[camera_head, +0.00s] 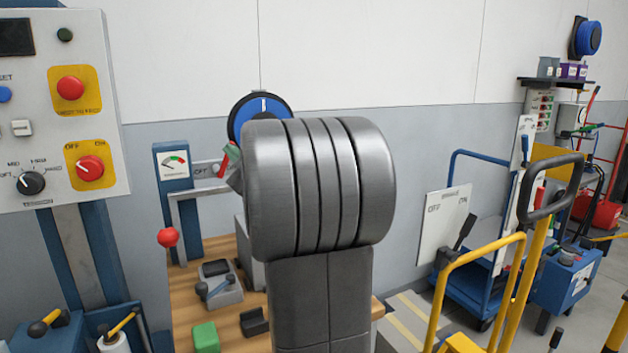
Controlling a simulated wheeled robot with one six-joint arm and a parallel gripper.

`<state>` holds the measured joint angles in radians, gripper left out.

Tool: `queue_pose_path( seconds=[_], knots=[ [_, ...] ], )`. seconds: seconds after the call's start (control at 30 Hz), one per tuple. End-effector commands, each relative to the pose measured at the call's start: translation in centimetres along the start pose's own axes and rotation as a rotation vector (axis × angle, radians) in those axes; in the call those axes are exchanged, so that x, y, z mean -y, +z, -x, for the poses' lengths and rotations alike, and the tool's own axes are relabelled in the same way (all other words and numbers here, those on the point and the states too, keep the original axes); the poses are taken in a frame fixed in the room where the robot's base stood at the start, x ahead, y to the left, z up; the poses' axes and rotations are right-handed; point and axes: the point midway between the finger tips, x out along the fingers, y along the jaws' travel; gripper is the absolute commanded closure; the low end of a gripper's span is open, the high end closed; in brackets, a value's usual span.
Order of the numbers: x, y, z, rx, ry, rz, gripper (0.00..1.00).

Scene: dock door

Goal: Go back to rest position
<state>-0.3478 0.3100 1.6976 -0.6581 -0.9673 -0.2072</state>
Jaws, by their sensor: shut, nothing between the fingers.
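My arm's thick grey joint and link fill the middle of the view, in front of a wooden bench (190,297). I cannot make out my gripper; its fingers do not show, and the arm may hide them.
At left stands a control panel (35,125) with red buttons. The bench holds a red-knobbed lever (168,238), a green block (205,337) and a small grey lever box (218,285). At right are a yellow rail (480,262), a blue cart (468,290) and a white OFF/ON board (440,222).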

Motion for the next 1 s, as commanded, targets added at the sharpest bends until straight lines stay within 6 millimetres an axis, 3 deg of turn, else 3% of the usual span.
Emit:
queue_pose_path(
  seconds=[0.33,1.0],
  knots=[
    [0.2,-0.1,-7.2,-0.002,-0.001,-0.001,1.0],
    [4.2,-0.3,-8.0,0.007,-0.258,0.456,1.0]
  ],
)
